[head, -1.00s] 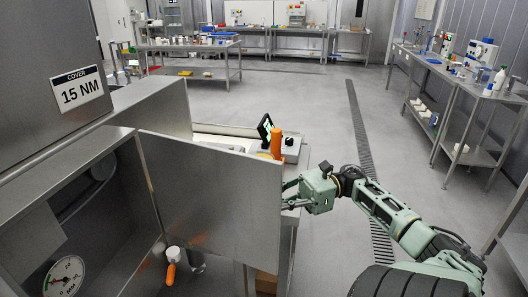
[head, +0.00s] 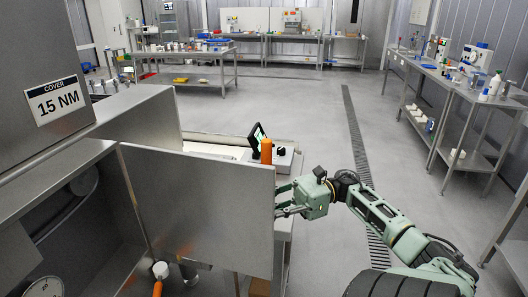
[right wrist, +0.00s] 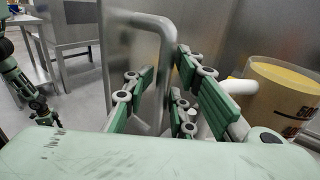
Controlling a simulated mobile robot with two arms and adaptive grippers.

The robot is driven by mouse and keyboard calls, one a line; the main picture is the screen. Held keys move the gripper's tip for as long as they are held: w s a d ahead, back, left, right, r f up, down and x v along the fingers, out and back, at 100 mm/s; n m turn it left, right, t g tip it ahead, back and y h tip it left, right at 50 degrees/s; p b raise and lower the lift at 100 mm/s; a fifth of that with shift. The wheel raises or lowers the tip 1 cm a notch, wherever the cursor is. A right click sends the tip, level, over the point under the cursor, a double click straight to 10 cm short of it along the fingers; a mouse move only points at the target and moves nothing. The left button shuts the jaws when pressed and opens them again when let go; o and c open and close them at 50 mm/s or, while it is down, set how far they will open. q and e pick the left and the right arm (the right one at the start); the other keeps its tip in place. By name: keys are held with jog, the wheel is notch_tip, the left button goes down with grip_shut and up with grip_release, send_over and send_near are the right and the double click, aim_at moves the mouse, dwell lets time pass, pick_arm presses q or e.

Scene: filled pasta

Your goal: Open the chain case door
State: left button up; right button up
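The case door (head: 205,205) is a flat steel panel, swung out on its left side from the chain case (head: 65,215), whose dark inside shows at the left. My right gripper (head: 284,200) is at the door's right edge in the head view. In the right wrist view its green fingers (right wrist: 166,88) stand on both sides of a bent steel bar (right wrist: 167,60), which looks like the door handle, and seem closed on it. The contact is partly hidden. A green jointed part at the left of that view looks like my left gripper (right wrist: 45,112); its fingers are too small to read.
A cover labelled 15 NM (head: 57,100) is above the opening. An orange-handled item (head: 158,275) is below the door. A bench with an orange cylinder (head: 266,151) is behind it. A yellow container (right wrist: 283,95) is right of the gripper. Floor at centre is free.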

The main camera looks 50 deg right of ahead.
jog(key=shift+o, duration=0.5)
jog(key=shift+w+a+r, duration=0.1)
jog(key=shift+w+a, duration=0.05)
jog(key=shift+w, duration=0.05)
jog(key=v, duration=1.2)
